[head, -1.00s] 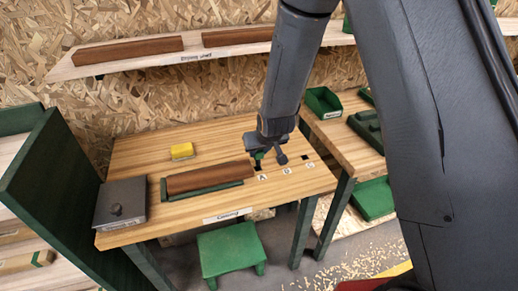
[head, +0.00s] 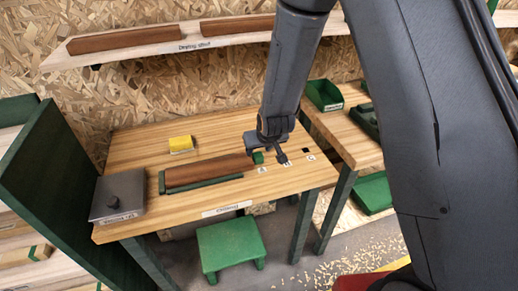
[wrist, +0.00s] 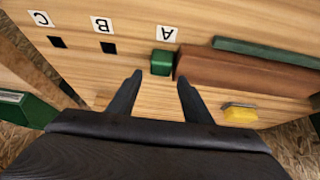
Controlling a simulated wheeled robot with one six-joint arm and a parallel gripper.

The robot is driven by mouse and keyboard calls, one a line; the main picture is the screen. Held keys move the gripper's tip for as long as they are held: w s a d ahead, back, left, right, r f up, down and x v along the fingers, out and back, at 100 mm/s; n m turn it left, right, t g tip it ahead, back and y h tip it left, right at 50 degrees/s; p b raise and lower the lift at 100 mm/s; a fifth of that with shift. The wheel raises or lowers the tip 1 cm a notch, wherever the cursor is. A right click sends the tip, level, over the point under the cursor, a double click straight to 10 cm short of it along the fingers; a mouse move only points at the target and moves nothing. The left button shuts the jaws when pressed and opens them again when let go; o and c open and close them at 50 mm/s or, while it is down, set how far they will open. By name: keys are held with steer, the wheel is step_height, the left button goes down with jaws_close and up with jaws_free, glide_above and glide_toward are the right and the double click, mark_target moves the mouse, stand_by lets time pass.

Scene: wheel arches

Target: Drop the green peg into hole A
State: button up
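The green peg (head: 258,157) stands at the place of hole A on the wooden table, just behind label A (head: 262,169). In the wrist view the green peg (wrist: 161,63) shows its square top and one side, close to label A (wrist: 166,33). It appears upright and seated in hole A, whose opening is hidden by it; how deep it sits I cannot tell. My gripper (head: 267,157) is just above and beside it. In the wrist view my gripper (wrist: 160,77) is open, with fingers spread and nothing between the tips; the peg is beyond them.
A brown block (wrist: 240,72) lies right beside the peg, along a green strip (wrist: 265,52). Empty square holes B (wrist: 108,47) and C (wrist: 57,42) are on the other side. A yellow block (head: 181,144) and a grey lidded box (head: 119,195) are on the table.

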stand_by(0.3)
steer(key=b+v, duration=0.2)
steer(key=v, duration=0.6)
steer(key=shift+w, duration=0.1)
stand_by(0.5)
